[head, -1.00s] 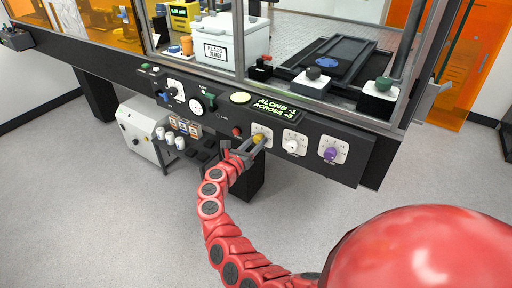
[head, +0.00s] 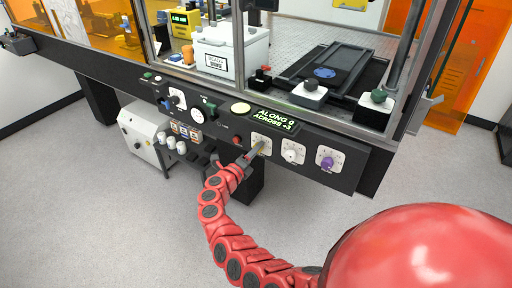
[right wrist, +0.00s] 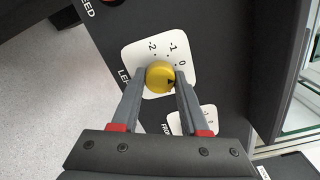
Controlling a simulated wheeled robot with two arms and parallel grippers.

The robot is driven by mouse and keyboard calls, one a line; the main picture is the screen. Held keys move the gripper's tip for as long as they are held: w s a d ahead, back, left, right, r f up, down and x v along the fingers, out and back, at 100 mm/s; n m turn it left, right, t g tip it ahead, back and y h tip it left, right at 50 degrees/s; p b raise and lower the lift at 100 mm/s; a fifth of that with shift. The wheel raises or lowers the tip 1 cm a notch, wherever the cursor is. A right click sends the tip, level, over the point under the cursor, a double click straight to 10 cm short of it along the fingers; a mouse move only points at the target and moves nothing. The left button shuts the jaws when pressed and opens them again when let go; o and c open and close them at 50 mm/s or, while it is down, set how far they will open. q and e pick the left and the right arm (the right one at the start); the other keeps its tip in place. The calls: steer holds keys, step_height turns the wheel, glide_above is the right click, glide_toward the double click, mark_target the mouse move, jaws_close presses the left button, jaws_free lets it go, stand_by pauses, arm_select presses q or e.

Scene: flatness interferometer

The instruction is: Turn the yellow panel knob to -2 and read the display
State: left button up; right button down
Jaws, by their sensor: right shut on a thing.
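The yellow panel knob (right wrist: 158,72) sits on a white dial plate (right wrist: 186,57) in the right wrist view. The marks -2, -1 and 0 show on the plate; the rest of the scale is hidden. A dark pointer mark on the knob faces lower right, away from -2. My right gripper (right wrist: 160,84) is shut on the knob, one finger on each side. In the head view this gripper (head: 255,153) covers most of the knob. The display (head: 274,118) reads ALONG 0, ACROSS +3. My left gripper is not in view.
To the right of the yellow knob's plate are a white knob (head: 291,156) and a purple knob (head: 327,163). A red button (head: 237,140) is just left of it. The glass enclosure stands above the panel. Open floor lies in front.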

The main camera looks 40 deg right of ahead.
steer(key=n+p, duration=0.6)
steer(key=n, duration=1.4)
steer(key=shift+w+n+p, duration=0.1)
steer(key=shift+n+p, duration=0.2)
steer(key=shift+g, duration=0.3)
steer(key=shift+c, duration=2.1)
jaws_free()
